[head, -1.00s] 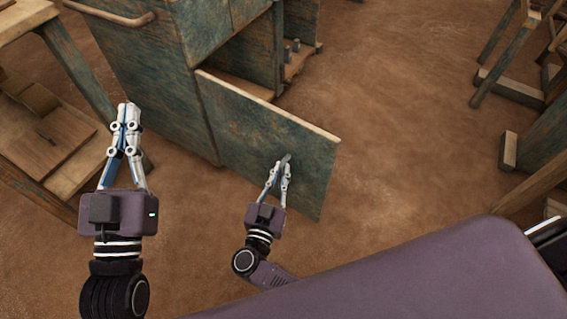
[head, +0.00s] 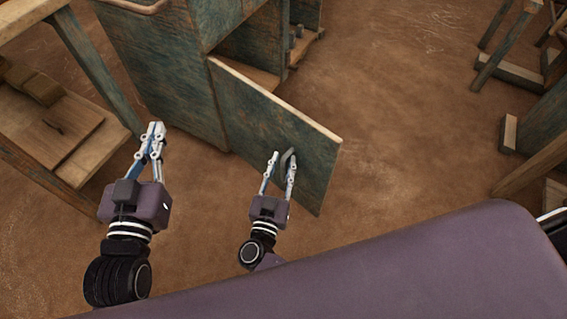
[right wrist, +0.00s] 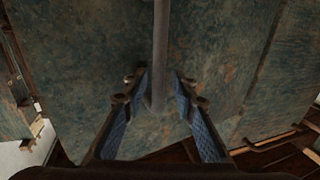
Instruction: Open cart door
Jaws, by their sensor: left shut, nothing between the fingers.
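The worn green cart (head: 165,80) stands at the top of the head view. Its door (head: 258,112) is swung well out from the body, so part of the inside shows. A grey bar handle (head: 288,156) is on the door's face near its free edge. My right gripper (head: 283,160) is open at the handle, a finger on either side. In the right wrist view the handle (right wrist: 160,50) runs down between the spread fingers (right wrist: 160,88), with visible gaps at both sides. My left gripper (head: 155,127) is shut and empty, left of the door and apart from the cart.
A wooden table with a lower shelf (head: 85,170) stands at the left, close to my left gripper. Wooden loom frames (head: 540,140) stand at the right. The earth floor (head: 410,120) between door and frames is clear.

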